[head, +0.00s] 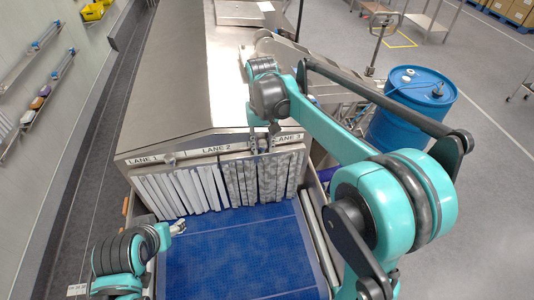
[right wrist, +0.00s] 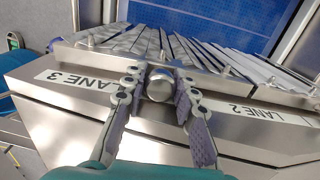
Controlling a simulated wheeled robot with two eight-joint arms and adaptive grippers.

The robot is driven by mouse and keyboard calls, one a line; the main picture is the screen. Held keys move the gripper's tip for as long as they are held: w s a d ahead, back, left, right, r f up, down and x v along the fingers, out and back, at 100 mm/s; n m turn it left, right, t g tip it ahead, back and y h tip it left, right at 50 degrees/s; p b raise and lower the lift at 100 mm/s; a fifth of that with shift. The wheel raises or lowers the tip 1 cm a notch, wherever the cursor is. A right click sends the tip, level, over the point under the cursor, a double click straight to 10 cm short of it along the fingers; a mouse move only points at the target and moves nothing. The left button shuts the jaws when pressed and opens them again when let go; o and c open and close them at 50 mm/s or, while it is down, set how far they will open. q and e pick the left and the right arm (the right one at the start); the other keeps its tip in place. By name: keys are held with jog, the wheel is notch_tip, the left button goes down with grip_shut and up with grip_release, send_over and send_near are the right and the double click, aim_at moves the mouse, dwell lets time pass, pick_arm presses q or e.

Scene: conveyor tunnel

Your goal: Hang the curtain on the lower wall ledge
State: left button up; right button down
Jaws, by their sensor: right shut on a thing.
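Strip curtains hang across the tunnel mouth over the blue belt. White strips (head: 178,190) are on the left and greyer strips (head: 262,178) on the right. My right gripper (head: 264,142) is at the top of the grey curtain, near the LANE 3 label. In the right wrist view its two fingers (right wrist: 158,92) close around a round metal knob (right wrist: 159,84) at the curtain's top bar, with strips (right wrist: 150,46) beyond. The lower wall ledge (head: 52,84) runs along the left wall and carries small items. My left gripper (head: 178,228) is low left beside the belt; its jaws are unclear.
The steel tunnel hood (head: 170,80) lies behind the curtains. The blue belt (head: 235,255) below is clear. An upper ledge (head: 25,62) is also on the left wall. A blue drum (head: 410,110) stands at right. Yellow bins (head: 95,11) are at the upper left.

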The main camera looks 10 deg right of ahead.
jog(key=shift+r+p, duration=0.9)
jog(key=shift+r, duration=0.6)
jog(key=shift+r+p, duration=0.65)
jog(key=shift+r, duration=0.35)
jog(key=shift+f, duration=0.1)
jog(key=shift+s, duration=0.1)
